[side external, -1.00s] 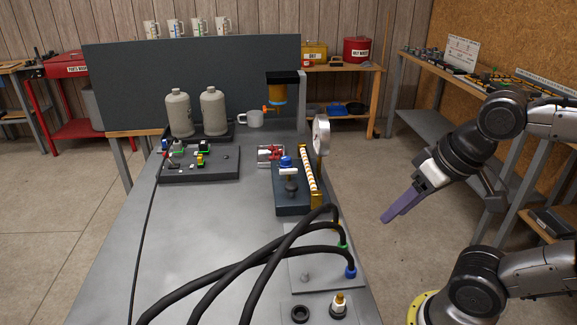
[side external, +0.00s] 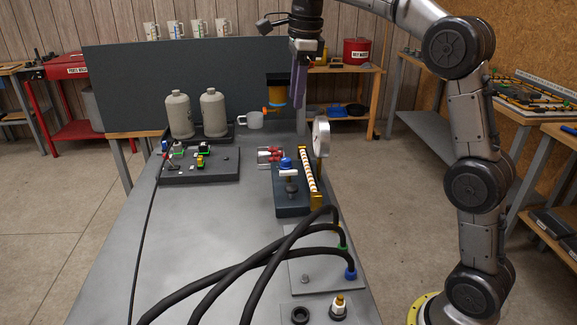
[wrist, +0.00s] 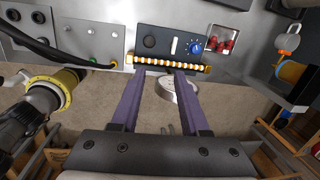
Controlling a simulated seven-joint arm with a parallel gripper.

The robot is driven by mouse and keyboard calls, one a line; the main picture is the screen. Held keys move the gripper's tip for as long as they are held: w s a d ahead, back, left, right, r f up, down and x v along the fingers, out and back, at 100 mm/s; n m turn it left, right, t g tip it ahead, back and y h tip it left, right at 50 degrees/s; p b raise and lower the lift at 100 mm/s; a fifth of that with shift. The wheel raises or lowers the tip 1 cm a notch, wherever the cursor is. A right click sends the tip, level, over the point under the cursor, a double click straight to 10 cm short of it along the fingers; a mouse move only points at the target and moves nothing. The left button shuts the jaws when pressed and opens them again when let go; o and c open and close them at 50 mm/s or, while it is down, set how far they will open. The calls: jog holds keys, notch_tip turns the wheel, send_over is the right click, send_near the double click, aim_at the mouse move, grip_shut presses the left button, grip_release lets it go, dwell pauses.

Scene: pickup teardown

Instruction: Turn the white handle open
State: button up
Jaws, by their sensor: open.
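The white handle (side external: 289,173) is a short white bar on the dark panel (side external: 290,205) at the right side of the metal table. It sits just in front of a blue knob (side external: 286,162). In the wrist view the white handle (wrist: 173,45) is upright in the picture, left of the blue knob (wrist: 195,46). My gripper (side external: 298,104) points down, well above the table and beyond the handle in the side view. In the wrist view my gripper (wrist: 158,73) has its two purple fingers apart and empty, with the handle beyond the tips.
A striped bar (side external: 308,176) runs along the panel's right edge, with a round silver gauge (side external: 321,137) beside it. Red parts (side external: 272,153) stand behind the panel. Black hoses (side external: 230,268) arch over the table in front. An orange-and-black device (side external: 280,92) stands at the back.

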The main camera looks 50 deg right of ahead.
jog(key=w+d+f, duration=0.3)
jog(key=w+f, duration=0.2)
jog(key=m+g, duration=0.1)
jog(key=g, duration=0.1)
send_over(289, 176)
notch_tip(289, 176, down, 5)
jog(key=f, duration=1.3)
jog(key=shift+w+d+f, duration=0.2)
jog(key=shift+w+f, duration=0.05)
jog(key=shift+f, duration=0.05)
grip_shut()
